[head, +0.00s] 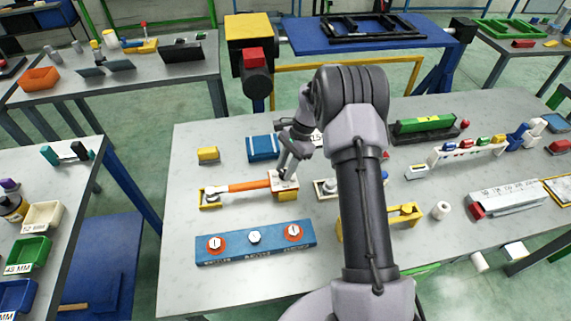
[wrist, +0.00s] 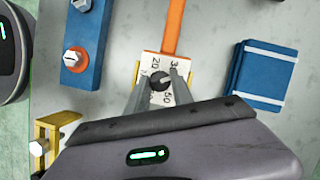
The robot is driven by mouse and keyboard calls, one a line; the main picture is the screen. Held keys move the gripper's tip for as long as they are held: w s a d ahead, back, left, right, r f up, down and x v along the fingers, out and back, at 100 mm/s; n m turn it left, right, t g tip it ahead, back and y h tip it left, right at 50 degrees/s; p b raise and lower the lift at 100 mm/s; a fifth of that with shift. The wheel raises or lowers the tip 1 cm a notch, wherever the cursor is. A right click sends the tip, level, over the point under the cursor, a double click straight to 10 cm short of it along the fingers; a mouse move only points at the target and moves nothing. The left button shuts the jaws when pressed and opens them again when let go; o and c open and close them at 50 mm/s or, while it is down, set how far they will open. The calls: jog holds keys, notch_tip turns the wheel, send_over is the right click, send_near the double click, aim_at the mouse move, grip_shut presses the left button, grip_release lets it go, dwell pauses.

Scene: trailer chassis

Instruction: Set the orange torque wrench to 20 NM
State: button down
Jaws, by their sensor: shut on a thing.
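In the wrist view the orange shaft (wrist: 173,28) runs up from the dial plate (wrist: 151,66). My gripper (wrist: 160,83) is shut on the small black dial knob (wrist: 159,77). Numbers 20 at upper left, a partly visible 3 at upper right and 50 at lower right show. The knob's pointer direction is too small to tell; the fingers hide part of the dial.
A yellow stand (head: 407,213) is to the right. Bare table lies at the left front.

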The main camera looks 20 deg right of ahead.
jog(key=n+p, duration=0.1)
jog(key=n, duration=0.1)
jog(key=n+g+p, duration=0.1)
jog(key=n, duration=0.1)
jog(key=shift+w+r+n+g+h, duration=0.1)
jog(key=shift+w+n+g+h, duration=0.05)
jog(key=shift+n+g+h, duration=0.15)
jog(key=n+g+h+p, duration=0.1)
jog(key=n, duration=0.2)
jog(key=shift+a+n, duration=0.15)
jog(key=shift+n, duration=0.15)
jog(key=n, duration=0.2)
jog(key=n+h+p, duration=0.1)
jog(key=n, duration=0.1)
jog(key=shift+a+g+h, duration=0.15)
jog(key=shift+g+h, duration=0.15)
jog(key=n+h, duration=0.1)
jog(key=n, duration=0.4)
jog(key=shift+a+h+p, duration=0.1)
jog(key=shift+h+p, duration=0.25)
jog(key=shift+h, duration=0.05)
jog(key=shift+n, duration=0.3)
jog(key=c, duration=1.1)
grip_release()
